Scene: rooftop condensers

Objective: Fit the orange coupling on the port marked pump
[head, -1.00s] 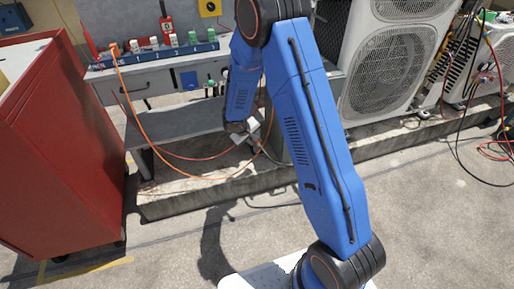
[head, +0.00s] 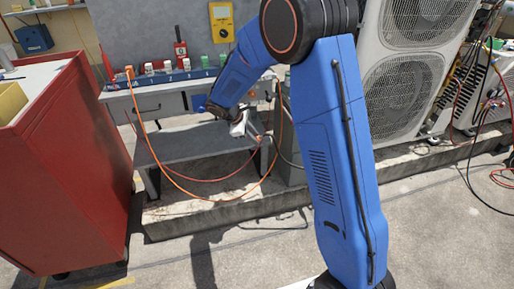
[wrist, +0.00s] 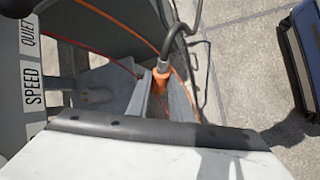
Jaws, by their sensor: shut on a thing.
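My gripper (head: 245,128) is by the front of the grey bench, at the end of the blue arm. In the wrist view my gripper (wrist: 152,98) is shut on the orange coupling (wrist: 161,80), just beyond the white gripper body. The coupling has a metal collar, with a dark hose curving up from it. In the head view the coupling is a small orange spot (head: 258,138) beside the gripper. A grey panel (wrist: 32,75) with the labels SPEED and QUIET is at the left of the wrist view. No port marked pump can be read.
An orange hose (head: 187,192) hangs in a loop from the blue rack (head: 172,77) towards the gripper. A red cabinet (head: 70,170) stands at the left. White condenser units (head: 405,90) stand at the right behind a concrete kerb (head: 190,217). The floor in front is clear.

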